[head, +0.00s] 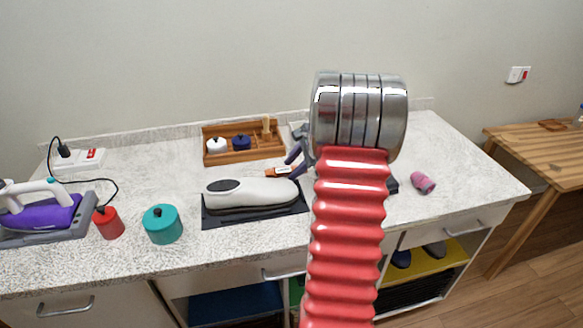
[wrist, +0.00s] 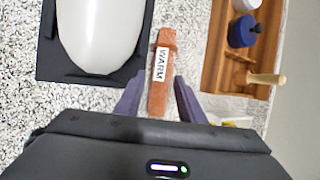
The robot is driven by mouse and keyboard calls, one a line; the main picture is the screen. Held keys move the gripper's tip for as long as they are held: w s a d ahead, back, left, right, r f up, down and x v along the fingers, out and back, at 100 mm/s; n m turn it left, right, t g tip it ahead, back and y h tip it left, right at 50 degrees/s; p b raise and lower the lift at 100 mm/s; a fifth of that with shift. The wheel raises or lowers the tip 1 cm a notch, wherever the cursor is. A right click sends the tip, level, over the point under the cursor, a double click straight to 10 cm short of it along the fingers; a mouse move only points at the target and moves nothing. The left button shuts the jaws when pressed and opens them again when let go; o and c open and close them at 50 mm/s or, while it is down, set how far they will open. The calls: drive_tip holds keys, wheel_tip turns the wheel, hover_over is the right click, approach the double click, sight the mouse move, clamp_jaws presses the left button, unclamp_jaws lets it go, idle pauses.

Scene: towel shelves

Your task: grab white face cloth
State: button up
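I cannot make out a white face cloth in either view; my arm hides part of the counter in the head view. My gripper (wrist: 159,80) has purple fingers spread apart, one on each side of an orange strip (wrist: 162,72) labelled WARM. The fingers appear open, with gaps beside the strip. In the head view, my gripper (head: 290,160) is low over the counter, by the orange strip (head: 272,172). A small whitish and yellow item (wrist: 232,120) shows partly behind my gripper in the wrist view; I cannot tell what it is.
A white rounded appliance (head: 250,194) lies on a black mat. A wooden organizer (head: 217,158) holds white and blue pots. A teal pot (head: 162,224), a red pot (head: 108,223) and a purple iron (head: 45,212) stand left. A pink roll (head: 423,183) lies right.

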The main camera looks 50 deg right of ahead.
drive_tip(key=v, duration=1.2)
drive_tip(key=shift+r, duration=0.2)
drive_tip(key=a+r+n+g, duration=0.15)
drive_tip(key=a+n, duration=0.25)
drive_tip(key=a, duration=0.5)
drive_tip(key=a+r+n, duration=0.2)
drive_tip(key=a+n, duration=0.2)
drive_tip(key=a, duration=0.6)
drive_tip(key=a+r+n, duration=0.2)
drive_tip(key=a+n, duration=0.1)
drive_tip(key=a, duration=0.6)
drive_tip(key=s+a+f+n, duration=0.1)
drive_tip(key=s+a+n, duration=0.5)
drive_tip(key=a, duration=0.2)
drive_tip(key=s+a+f+n+h, duration=0.1)
drive_tip(key=s+a+n, duration=0.5)
drive_tip(key=a, duration=0.3)
drive_tip(key=shift+a+f+n+t, duration=0.35)
drive_tip(key=shift+n+t, duration=0.1)
drive_tip(key=shift+n, duration=0.05)
drive_tip(key=shift+c, duration=0.3)
